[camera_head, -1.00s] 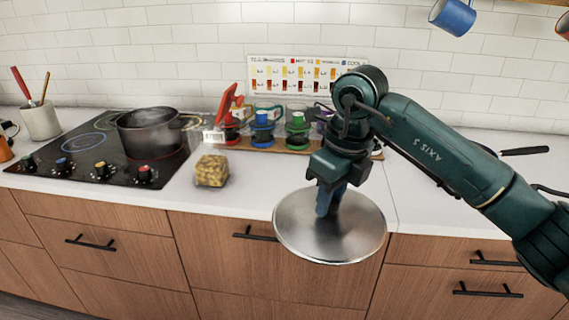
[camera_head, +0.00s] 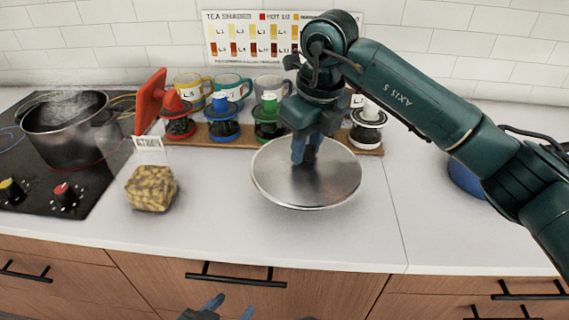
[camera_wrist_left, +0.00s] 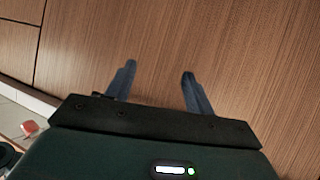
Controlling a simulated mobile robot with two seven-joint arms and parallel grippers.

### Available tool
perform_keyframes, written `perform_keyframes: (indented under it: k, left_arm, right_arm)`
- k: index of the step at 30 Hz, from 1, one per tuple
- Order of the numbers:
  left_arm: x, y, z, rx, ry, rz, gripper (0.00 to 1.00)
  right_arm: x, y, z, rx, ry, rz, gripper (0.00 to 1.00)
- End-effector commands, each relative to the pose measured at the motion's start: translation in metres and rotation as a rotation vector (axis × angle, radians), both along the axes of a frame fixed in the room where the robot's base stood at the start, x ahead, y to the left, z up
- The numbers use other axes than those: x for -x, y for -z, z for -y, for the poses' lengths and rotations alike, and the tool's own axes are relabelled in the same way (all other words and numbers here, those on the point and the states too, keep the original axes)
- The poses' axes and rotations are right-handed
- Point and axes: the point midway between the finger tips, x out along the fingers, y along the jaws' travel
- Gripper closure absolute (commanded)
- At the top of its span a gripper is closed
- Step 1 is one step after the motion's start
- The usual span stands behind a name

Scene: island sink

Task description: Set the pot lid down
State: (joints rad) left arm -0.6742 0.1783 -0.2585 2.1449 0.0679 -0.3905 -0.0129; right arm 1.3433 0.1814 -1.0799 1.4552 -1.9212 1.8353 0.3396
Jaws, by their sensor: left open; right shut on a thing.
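The pot lid (camera_head: 330,185) is a round steel disc with a raised rim, over the white counter right of the stove. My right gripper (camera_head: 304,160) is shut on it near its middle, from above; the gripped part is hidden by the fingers. The lid looks close to level, and I cannot tell whether it touches the counter. My left gripper (camera_head: 230,305) shows at the bottom edge, below the counter front. It is open and empty; the left wrist view (camera_wrist_left: 158,82) shows its two fingers apart before a wooden cabinet front.
A steaming pot (camera_head: 65,135) stands on the black cooktop (camera_head: 95,185) at left. A patterned yellow-brown block (camera_head: 151,188) sits left of the lid. A wooden board (camera_head: 205,138) with several coloured-lidded items and mugs lies behind. Counter (camera_head: 230,235) in front is clear.

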Motion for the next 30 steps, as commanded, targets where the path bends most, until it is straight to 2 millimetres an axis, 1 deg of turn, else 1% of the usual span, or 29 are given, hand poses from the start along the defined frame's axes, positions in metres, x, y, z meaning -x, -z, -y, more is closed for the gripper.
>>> perform_keyframes:
  k: [1,3,10,16,18,23,27,28,30]
  left_arm:
    - [0.002,0.000,0.001,-0.002,0.002,-0.005,0.47]
    - [0.003,0.000,0.001,-0.003,0.004,-0.009,0.47]
    - [0.004,0.000,0.003,-0.004,0.008,-0.011,0.47]
    - [0.004,-0.003,0.003,-0.010,0.009,-0.009,0.47]
    - [0.003,-0.003,0.002,-0.012,0.010,-0.008,0.47]
    - [0.002,-0.003,0.002,-0.013,0.010,-0.006,0.47]
    - [0.002,0.002,0.001,-0.012,0.009,-0.007,0.47]
    - [0.002,0.001,0.001,-0.011,0.009,-0.007,0.47]
    - [0.002,0.000,0.001,-0.012,0.008,-0.007,0.47]
  right_arm:
    - [0.001,0.009,0.000,-0.001,0.000,-0.004,1.00]
    - [0.001,0.020,0.000,-0.001,-0.001,-0.002,1.00]
    - [0.000,0.039,0.000,-0.001,0.000,0.000,1.00]
    - [0.000,0.066,0.000,-0.001,-0.001,0.001,1.00]
    - [0.000,0.069,0.000,-0.001,-0.001,0.002,1.00]
    - [0.000,0.068,0.000,-0.001,-0.001,0.003,1.00]
    - [0.000,0.073,0.000,-0.001,-0.001,0.003,1.00]
    - [0.000,0.072,0.000,0.000,-0.001,0.002,0.71]
    - [0.000,0.071,0.000,0.000,-0.001,0.002,0.65]
